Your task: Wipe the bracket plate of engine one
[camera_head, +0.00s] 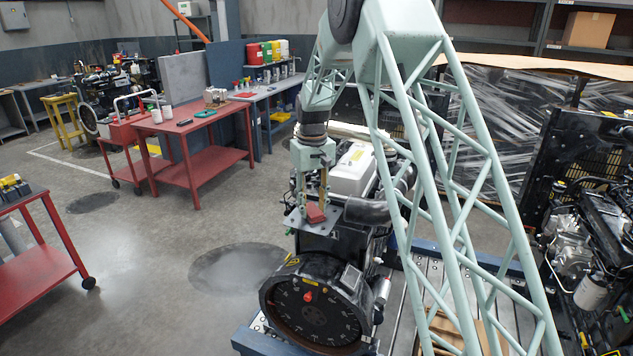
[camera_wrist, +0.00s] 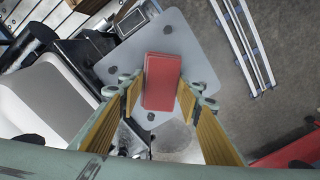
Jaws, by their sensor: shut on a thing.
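The bracket plate (camera_head: 293,221) is a light grey flat plate with dark bolt holes on top of engine one, above its round black flywheel housing (camera_head: 312,305). In the wrist view the plate (camera_wrist: 192,45) spreads out under a red block-shaped wiper (camera_wrist: 162,80). My gripper (camera_head: 311,203) points down over the plate and is shut on the red wiper (camera_head: 316,214). Its fingers have yellow-brown pads on either side of the wiper. The wiper lies on or just above the plate; I cannot tell whether it touches.
The engine's white cover (camera_head: 354,170) and a black pipe (camera_head: 367,212) stand close behind and right of the plate. A red table (camera_head: 190,163) stands left, a red cart (camera_head: 38,262) nearer. Another engine (camera_head: 590,230) is at the right. The floor left of engine one is clear.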

